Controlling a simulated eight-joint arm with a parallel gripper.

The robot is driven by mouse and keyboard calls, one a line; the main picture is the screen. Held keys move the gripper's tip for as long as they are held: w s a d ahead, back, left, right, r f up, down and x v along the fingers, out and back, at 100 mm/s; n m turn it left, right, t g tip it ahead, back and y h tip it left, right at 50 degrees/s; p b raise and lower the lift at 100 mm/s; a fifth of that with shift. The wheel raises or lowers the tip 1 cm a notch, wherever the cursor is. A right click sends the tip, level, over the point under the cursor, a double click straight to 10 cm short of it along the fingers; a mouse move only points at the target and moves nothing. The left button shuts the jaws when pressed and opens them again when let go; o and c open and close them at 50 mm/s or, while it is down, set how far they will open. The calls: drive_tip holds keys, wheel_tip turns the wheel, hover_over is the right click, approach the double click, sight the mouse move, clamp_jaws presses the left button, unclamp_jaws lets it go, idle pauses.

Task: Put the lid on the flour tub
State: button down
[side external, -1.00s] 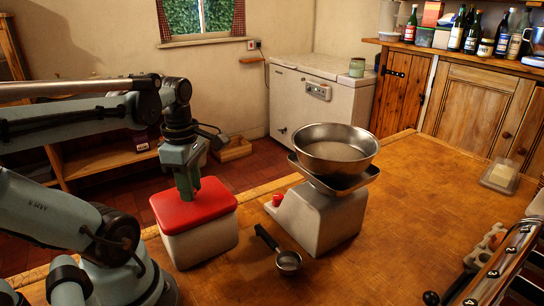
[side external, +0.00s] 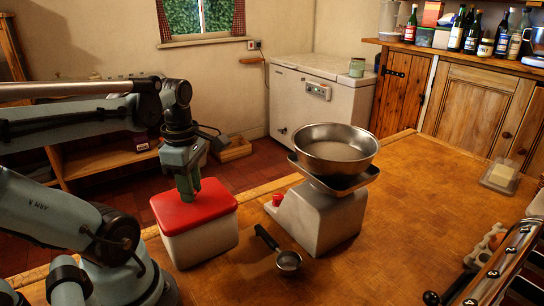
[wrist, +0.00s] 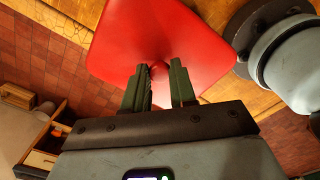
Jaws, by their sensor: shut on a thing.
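The flour tub (side external: 200,245) is a white, squarish tub on the wooden table, left of the scale. The red lid (side external: 168,212) lies over its top and looks level and roughly lined up with the rim. My gripper (side external: 188,196) points down at the middle of the lid. In the wrist view the red lid (wrist: 120,50) fills the upper middle, and my gripper's two fingers (wrist: 159,88) are shut on its small red knob (wrist: 158,68). The tub is hidden under the lid in the wrist view. Whether the lid is fully seated cannot be told.
A kitchen scale (side external: 318,218) with a metal bowl (side external: 336,150) stands just right of the tub. A measuring cup (side external: 288,261) lies in front of the scale. A butter dish (side external: 499,176) sits far right. The table's middle right is clear.

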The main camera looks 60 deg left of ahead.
drive_tip(key=shift+f, duration=0.65)
idle(1.0)
drive_tip(key=shift+c, duration=1.8)
unclamp_jaws()
drive_tip(key=shift+r, duration=3.5)
clamp_jaws()
